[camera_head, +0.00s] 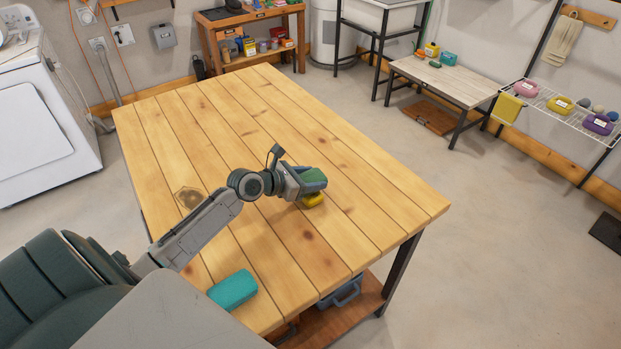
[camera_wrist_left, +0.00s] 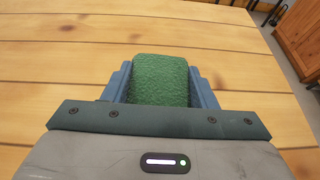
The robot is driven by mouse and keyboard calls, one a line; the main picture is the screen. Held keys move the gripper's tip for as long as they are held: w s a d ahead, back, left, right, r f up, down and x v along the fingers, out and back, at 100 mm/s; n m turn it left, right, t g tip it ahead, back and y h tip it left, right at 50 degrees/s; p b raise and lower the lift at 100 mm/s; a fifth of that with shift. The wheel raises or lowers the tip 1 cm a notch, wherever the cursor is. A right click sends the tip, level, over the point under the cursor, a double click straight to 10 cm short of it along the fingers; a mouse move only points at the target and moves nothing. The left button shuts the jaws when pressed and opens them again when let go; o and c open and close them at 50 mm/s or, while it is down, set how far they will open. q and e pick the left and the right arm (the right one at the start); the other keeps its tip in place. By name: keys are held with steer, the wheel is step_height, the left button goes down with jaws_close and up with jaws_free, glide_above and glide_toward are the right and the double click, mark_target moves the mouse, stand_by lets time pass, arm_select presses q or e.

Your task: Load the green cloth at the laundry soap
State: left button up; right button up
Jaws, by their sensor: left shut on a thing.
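My left gripper (camera_head: 313,180) is over the middle of the wooden table, shut on a green, rough-textured piece, taken as the green cloth (camera_wrist_left: 160,80). The green piece sits between the two blue fingers in the left wrist view. Packs that look like soap lie on a wire shelf at the right: a pink one (camera_head: 526,89), a yellow one (camera_head: 560,104) and a purple one (camera_head: 598,124). I cannot tell which is the laundry soap.
The wooden table (camera_head: 370,190) is mostly clear. A teal block (camera_head: 233,290) lies near its front edge and a brownish translucent object (camera_head: 189,197) at left. A low bench (camera_head: 450,83) stands beyond, with small boxes on it. Open floor lies between table and wire shelf.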

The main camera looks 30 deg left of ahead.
mark_target(310, 178)
arm_select(q)
steer(key=shift+f, duration=0.1)
arm_select(e)
steer(key=shift+d, duration=0.35)
arm_select(q)
steer(key=shift+f, duration=0.4)
arm_select(e)
steer(key=shift+a+f, duration=0.1)
stand_by(0.4)
steer(key=shift+a, duration=0.15)
steer(key=shift+d+r, duration=0.25)
steer(key=shift+r, duration=0.05)
stand_by(0.8)
arm_select(q)
steer(key=shift+s+f+p, duration=0.1)
steer(key=shift+f+p, duration=0.1)
steer(key=shift+p, duration=0.25)
arm_select(e)
steer(key=shift+a+r, duration=0.15)
steer(key=shift+r, duration=0.15)
stand_by(0.8)
arm_select(q)
steer(key=shift+r, duration=0.1)
